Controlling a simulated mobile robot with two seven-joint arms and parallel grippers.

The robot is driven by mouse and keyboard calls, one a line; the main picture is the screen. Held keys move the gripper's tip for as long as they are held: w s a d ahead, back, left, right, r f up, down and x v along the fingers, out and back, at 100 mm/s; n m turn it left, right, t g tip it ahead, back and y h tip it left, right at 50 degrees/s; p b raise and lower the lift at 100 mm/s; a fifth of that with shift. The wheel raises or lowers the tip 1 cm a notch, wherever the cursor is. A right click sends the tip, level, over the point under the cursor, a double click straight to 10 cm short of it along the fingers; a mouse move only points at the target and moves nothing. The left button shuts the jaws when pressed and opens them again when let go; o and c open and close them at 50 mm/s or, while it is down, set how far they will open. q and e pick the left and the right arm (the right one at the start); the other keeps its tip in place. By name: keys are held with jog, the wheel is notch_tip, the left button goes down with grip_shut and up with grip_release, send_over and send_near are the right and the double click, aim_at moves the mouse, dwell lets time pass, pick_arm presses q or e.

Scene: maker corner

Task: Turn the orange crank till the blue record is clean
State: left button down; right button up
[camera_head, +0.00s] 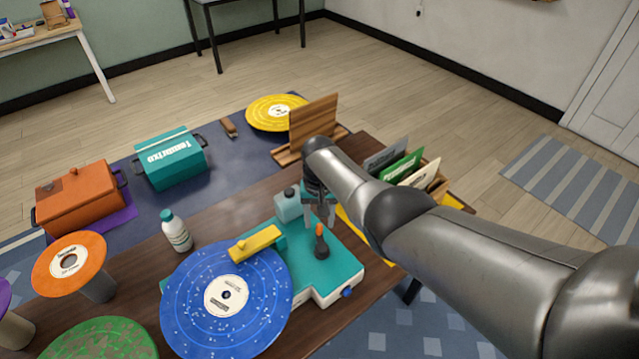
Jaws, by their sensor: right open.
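The blue record (250,325) lies at the front of the table, with a white label and many white specks on its surface. A yellow arm (256,244) reaches over its back edge from a teal and white machine (335,262). On the machine's top stands a dark crank with an orange knob (319,230). My right gripper (319,218) points down just above the knob, its fingers apart, one to each side. I cannot tell whether it touches the knob. My left gripper is out of view.
A white bottle with a teal cap (177,233) stands left of the machine. A pale teal container (288,207) stands behind the yellow arm. An orange record (95,258) sits on a stand. A wooden holder (312,122) and a record crate (455,190) stand near my right arm.

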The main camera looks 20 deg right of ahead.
aim_at(320, 225)
notch_tip(320, 225, up, 12)
jog(key=p, duration=0.4)
jog(key=shift+r+p, duration=0.15)
jog(key=shift+p, duration=0.25)
dwell(0.8)
